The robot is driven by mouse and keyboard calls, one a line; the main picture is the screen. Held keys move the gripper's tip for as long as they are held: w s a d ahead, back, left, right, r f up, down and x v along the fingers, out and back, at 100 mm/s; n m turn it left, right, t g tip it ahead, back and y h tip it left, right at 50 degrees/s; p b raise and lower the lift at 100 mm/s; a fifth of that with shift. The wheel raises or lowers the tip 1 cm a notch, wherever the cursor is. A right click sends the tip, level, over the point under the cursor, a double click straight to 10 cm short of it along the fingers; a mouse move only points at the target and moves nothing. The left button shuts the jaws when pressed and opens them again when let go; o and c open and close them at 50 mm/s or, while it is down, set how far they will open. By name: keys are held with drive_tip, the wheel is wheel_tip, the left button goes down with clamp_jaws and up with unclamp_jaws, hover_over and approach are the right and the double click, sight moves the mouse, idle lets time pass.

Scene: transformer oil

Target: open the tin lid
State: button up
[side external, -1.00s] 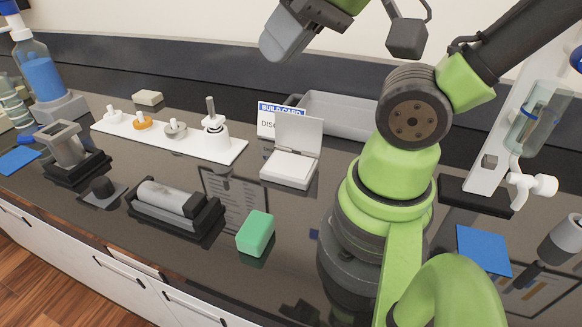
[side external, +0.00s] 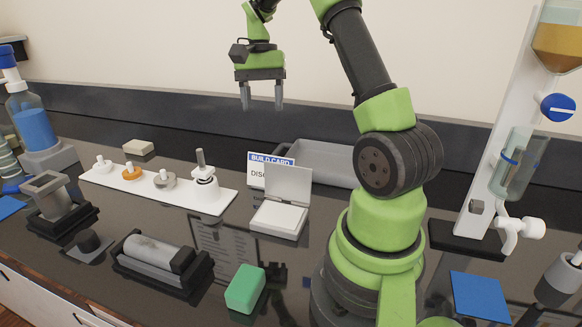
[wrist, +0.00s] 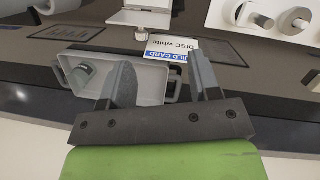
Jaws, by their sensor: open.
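The tin (side external: 279,219) is a small, shallow, pale box on the dark bench, left of my arm's base in the side view. Its lid (side external: 289,184) stands raised along the back edge, roughly upright, and the inside shows white. Part of the tin also shows at the top of the wrist view (wrist: 145,18). My gripper (side external: 262,103) is open and empty, fingers pointing down, high above the bench and clear of the tin. Both fingers show in the wrist view (wrist: 163,76), with nothing between them.
A build card (side external: 259,170) stands behind the tin, with a grey tray (side external: 325,160) at the back. A white strip with several knobbed parts (side external: 150,182) lies left. A green block (side external: 245,288) and a cradle with a grey cylinder (side external: 160,255) are in front. A glass apparatus stands right.

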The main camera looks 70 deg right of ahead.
sight(291, 167)
drive_tip(key=s+d+f+m, duration=0.1)
drive_tip(key=d+f, duration=0.1)
drive_tip(key=s+d+f+m+y, duration=0.1)
drive_tip(key=d+f, duration=0.1)
drive_tip(key=f, duration=0.1)
drive_tip(key=s+d+f+m+g+y, duration=0.1)
drive_tip(key=d+f, duration=0.1)
drive_tip(key=shift+d+f, duration=0.2)
drive_tip(key=shift+f, duration=0.1)
drive_tip(key=x, duration=0.9)
drive_tip(key=shift+s+a+f, duration=0.15)
drive_tip(key=shift+a+f, duration=0.05)
drive_tip(key=shift+a, duration=0.05)
clamp_jaws()
drive_tip(key=shift+d+f+y, duration=0.15)
drive_tip(key=shift+d+y, duration=0.15)
drive_tip(key=shift+y, duration=0.1)
